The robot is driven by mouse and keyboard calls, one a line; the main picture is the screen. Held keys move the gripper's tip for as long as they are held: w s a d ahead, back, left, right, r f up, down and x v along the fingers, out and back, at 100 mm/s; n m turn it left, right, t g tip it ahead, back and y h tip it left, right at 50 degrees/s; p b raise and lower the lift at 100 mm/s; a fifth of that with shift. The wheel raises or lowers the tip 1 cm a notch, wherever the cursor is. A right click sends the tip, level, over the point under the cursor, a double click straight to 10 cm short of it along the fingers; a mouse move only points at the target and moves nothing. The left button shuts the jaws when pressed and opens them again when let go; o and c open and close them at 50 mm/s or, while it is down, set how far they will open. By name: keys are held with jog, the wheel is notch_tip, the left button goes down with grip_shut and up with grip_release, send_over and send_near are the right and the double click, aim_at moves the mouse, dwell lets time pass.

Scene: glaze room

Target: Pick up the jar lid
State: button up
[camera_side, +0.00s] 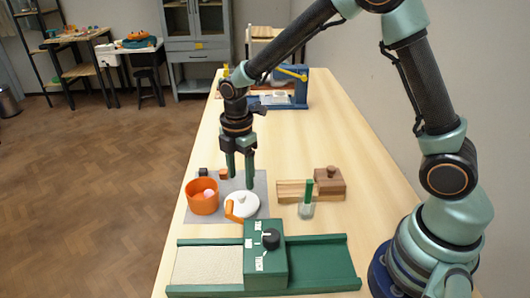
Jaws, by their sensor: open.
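The jar lid (246,206) appears to be the white round piece with a small knob, lying on a grey mat (174,216). An orange curved piece (230,209) is at its left front edge; I cannot tell whether they are joined. My gripper (240,182) points down above the lid, with its two dark green fingers apart and nothing seen between them. The fingertips appear just above the far side of the lid; the exact gap is unclear.
An orange pot (202,203) with a pink thing inside stands left of the lid. A green device (265,255) lies in front. A glass with a green stick (306,210) and wooden blocks (330,182) are to the right. A blue frame (291,100) stands farther back.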

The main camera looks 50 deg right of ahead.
aim_at(242, 195)
jog(key=shift+s+f, duration=0.1)
jog(key=shift+f, duration=2.55)
grip_shut()
